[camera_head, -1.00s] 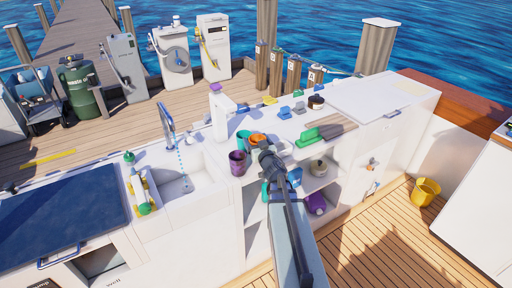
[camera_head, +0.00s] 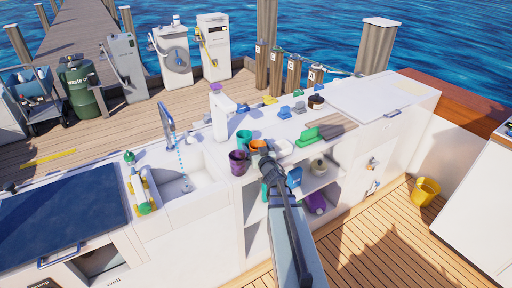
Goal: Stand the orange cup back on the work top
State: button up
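The orange cup (camera_head: 257,144) is at the front part of the white work top (camera_head: 338,122), just beyond the end of my arm. Only its upper part shows, and my arm end hides the rest. I cannot tell if it stands on the top or is held. My gripper (camera_head: 263,154) is right at the cup, small and dark. Its fingers are too small and hidden to show whether they are open or shut on the cup.
A teal cup (camera_head: 243,138) and a purple cup (camera_head: 239,162) stand close to the left. A white bowl (camera_head: 283,147) and a green brush-like thing (camera_head: 308,136) are to the right. The sink (camera_head: 183,184) lies left. Open shelves (camera_head: 318,181) are below.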

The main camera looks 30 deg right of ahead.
jog(key=shift+o, duration=0.5)
jog(key=s, duration=0.3)
jog(key=s+a, duration=0.1)
jog(key=s, duration=0.2)
jog(key=shift+s+a, duration=0.15)
jog(key=shift+s, duration=0.15)
jog(key=shift+c, duration=0.3)
jog(key=shift+s+a, duration=0.1)
jog(key=shift+s, duration=0.3)
jog(key=shift+c, duration=0.9)
